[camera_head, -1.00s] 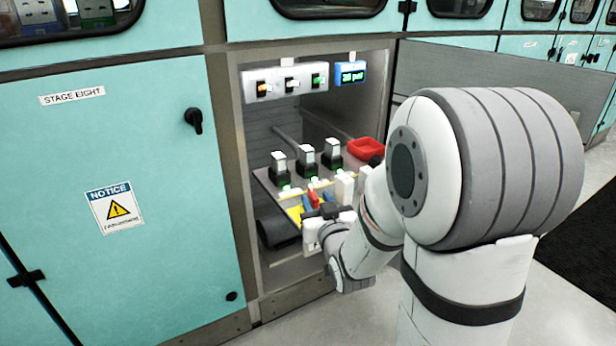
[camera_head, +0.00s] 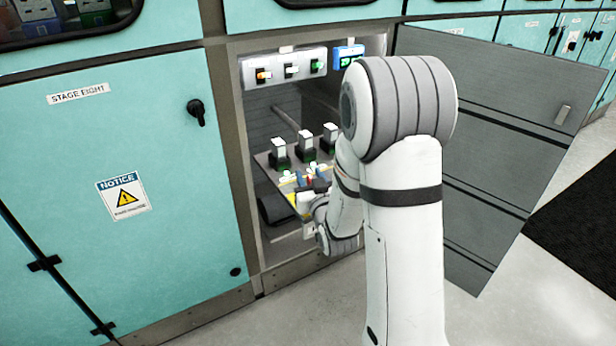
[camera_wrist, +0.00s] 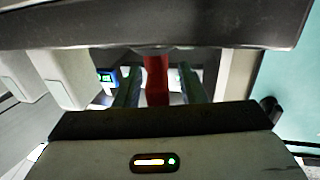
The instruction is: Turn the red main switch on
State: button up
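The red main switch (camera_wrist: 156,80) shows in the wrist view as an upright red lever between two dark green posts. Both its ends are hidden. My gripper (camera_wrist: 155,78) has its two fingers apart, one across the top of the wrist view and one across the bottom, with the red lever showing in the gap. I cannot tell whether either finger touches it. In the head view, only a small red piece of the switch (camera_head: 309,181) shows beside my gripper (camera_head: 313,188), low in the open cabinet bay; my wrist hides much there.
Three black-and-green modules with white tops stand on the shelf, such as the left one (camera_head: 279,150). Above are a white switch panel (camera_head: 283,75) and a blue display (camera_head: 348,54). A grey open door (camera_head: 500,130) stands right of my arm. Clear floor lies in front.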

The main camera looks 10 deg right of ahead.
jog(key=shift+c, duration=0.4)
grip_shut()
jog(key=shift+f+n+y+b, duration=0.1)
jog(key=shift+n+y+b, duration=0.5)
jog(key=shift+y+b, duration=0.35)
jog(key=shift+a+n+g+y+b, duration=0.2)
jog(key=shift+n+g+y+b, duration=0.3)
jog(key=shift+n+y, duration=0.65)
jog(key=shift+m, duration=0.25)
jog(key=shift+o, duration=0.4)
grip_release()
